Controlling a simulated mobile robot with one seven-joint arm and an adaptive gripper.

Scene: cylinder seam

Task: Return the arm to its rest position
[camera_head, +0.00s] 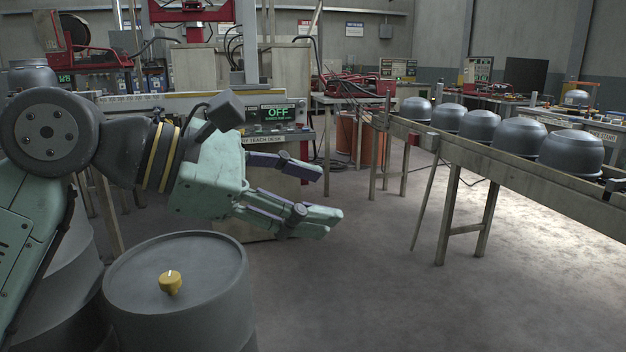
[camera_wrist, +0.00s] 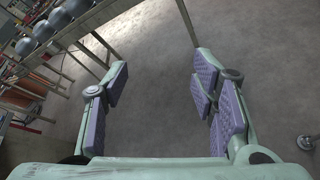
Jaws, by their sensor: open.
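My arm stretches in from the left in the head view, and my pale green gripper (camera_head: 325,195) points to the right above the open floor. Its fingers are spread apart with nothing between them. In the wrist view the gripper (camera_wrist: 160,95) shows purple-padded fingers wide apart, with only grey floor between them. A grey drum (camera_head: 180,300) stands below and to the left of the gripper, with a small yellow knob (camera_head: 171,283) on its top. The gripper is clear of the drum and of the conveyor.
A conveyor stand (camera_head: 520,170) on the right carries several grey domed cylinders (camera_head: 570,152); it also shows in the wrist view (camera_wrist: 75,35). A workbench with an OFF display (camera_head: 279,113) is behind my gripper. The floor (camera_head: 370,270) between drum and conveyor is clear.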

